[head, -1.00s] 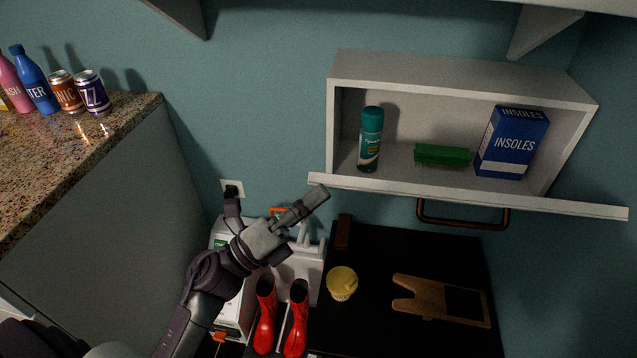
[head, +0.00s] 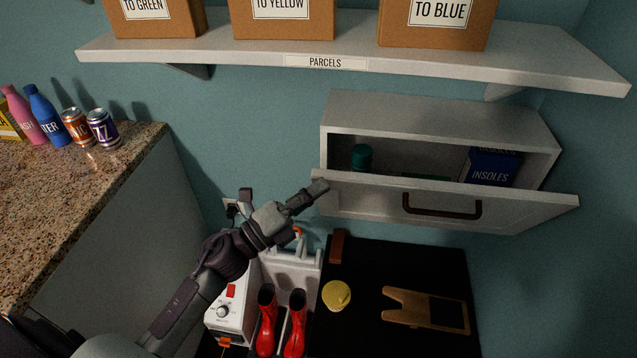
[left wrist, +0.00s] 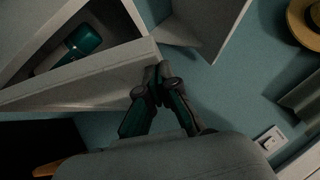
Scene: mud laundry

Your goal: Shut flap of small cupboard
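The small cupboard (head: 440,112) hangs on the teal wall, its front flap (head: 530,207) hinged at the bottom and tilted outward, part way up. The flap has a brown handle (head: 441,209). Inside, a green spray can (head: 361,157) and a blue insoles box (head: 491,167) show above the flap edge; a green item is mostly hidden. My left gripper (head: 316,188) is at the flap's left end. In the left wrist view, its fingertips (left wrist: 158,73) are together at the flap's end (left wrist: 105,78), seemingly touching it, with nothing seen between them. My right gripper is not in view.
A parcels shelf (head: 440,66) with boxes is above the cupboard. Below are a black surface (head: 370,262) with a wooden boot jack (head: 425,308) and yellow tin (head: 337,295), and red boots (head: 296,322). A granite counter (head: 70,190) stands left.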

